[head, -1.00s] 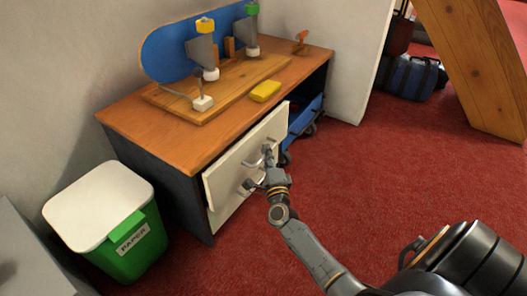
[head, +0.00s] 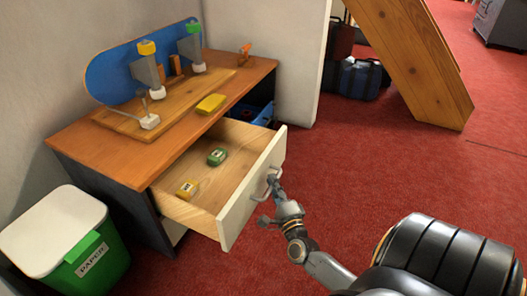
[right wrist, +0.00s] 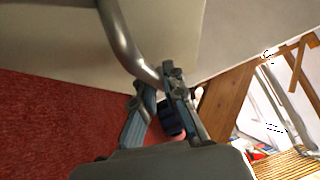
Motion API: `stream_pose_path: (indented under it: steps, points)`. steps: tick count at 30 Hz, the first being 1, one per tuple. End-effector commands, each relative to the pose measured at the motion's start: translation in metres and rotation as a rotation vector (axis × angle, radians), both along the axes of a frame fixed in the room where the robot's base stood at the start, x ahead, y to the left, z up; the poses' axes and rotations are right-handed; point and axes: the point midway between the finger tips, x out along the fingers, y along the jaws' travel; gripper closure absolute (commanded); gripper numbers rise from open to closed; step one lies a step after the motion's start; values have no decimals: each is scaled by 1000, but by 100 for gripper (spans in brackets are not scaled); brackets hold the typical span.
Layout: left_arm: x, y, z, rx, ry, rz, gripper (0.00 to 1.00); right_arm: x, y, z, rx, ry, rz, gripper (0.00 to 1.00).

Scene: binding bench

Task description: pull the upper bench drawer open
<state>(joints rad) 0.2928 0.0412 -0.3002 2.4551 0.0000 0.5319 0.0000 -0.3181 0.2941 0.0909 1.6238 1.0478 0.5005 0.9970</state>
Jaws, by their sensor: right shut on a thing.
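The upper bench drawer (head: 250,195) stands well out of the wooden-topped bench (head: 150,168), with its pale inside in view. My right gripper (head: 274,187) is at the drawer's white front and is shut on its metal handle. In the right wrist view the curved grey handle (right wrist: 122,42) runs down into the fingers of the gripper (right wrist: 157,88). My left gripper is not in view.
A green item (head: 217,156) and a yellow item (head: 187,189) lie in the drawer. A green bin with a white lid (head: 50,228) stands left of the bench. A yellow block (head: 210,104) lies on the bench top.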

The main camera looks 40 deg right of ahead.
Motion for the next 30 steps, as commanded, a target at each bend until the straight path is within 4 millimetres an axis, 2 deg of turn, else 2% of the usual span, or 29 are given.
stream_pose_path:
  steps: [14, 15, 18, 27, 30]
  points:
    - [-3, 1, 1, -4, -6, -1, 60, -6, -1, -2, 1, 3, 2, 100]
    - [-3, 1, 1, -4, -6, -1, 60, -6, -1, -1, 1, 3, 2, 86]
    - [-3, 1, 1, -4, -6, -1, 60, -6, -1, -1, 1, 3, 2, 66]
    - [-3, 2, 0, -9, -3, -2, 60, -6, -1, -1, 0, 1, 1, 66]
    - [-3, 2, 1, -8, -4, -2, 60, -12, 1, -2, 0, 3, 1, 66]
